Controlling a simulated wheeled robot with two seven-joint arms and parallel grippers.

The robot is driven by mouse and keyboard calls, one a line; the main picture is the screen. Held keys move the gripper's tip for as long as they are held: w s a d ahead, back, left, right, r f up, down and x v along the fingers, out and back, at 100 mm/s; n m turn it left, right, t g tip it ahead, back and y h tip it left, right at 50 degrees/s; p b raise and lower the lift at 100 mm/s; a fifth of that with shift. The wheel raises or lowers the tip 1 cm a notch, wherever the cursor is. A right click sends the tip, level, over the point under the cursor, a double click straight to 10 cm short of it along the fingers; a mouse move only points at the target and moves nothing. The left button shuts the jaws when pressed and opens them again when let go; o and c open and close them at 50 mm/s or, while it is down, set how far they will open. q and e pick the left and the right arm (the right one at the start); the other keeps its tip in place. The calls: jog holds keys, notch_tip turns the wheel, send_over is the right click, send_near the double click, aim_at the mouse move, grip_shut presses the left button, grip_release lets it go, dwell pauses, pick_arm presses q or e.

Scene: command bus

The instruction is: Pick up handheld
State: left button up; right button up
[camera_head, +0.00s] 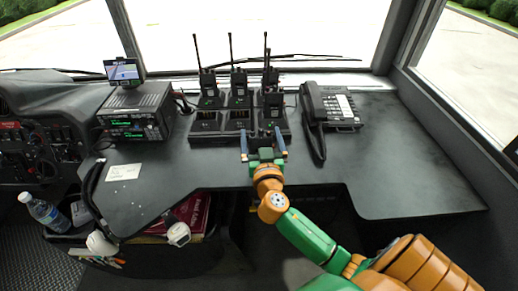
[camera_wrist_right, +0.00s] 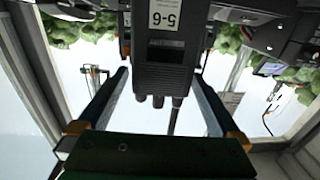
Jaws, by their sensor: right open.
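Several black handhelds with antennas stand in a charger rack (camera_head: 207,139) on the dash; one is at the left (camera_head: 208,88), one in the middle (camera_head: 239,84). Another handheld (camera_head: 273,101) stands at the front right of the rack. My right gripper (camera_head: 264,144) is open at the rack's front right edge, below that handheld in the picture. In the right wrist view, a handheld (camera_wrist_right: 165,78) with a "5-6" label appears upside down between the open fingers of my right gripper (camera_wrist_right: 161,75), with gaps on both sides. My left gripper is not in view.
A corded desk phone (camera_head: 340,107) stands right of the rack. A radio unit (camera_head: 137,112) with a small screen (camera_head: 123,71) is at the left, and a paper note (camera_head: 124,172) lies nearby. The dash at the right is clear.

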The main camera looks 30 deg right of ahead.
jog(key=shift+x, duration=1.25)
jog(key=shift+w+f, duration=0.15)
jog(key=shift+w, duration=0.1)
jog(key=shift+s, duration=0.1)
grip_shut()
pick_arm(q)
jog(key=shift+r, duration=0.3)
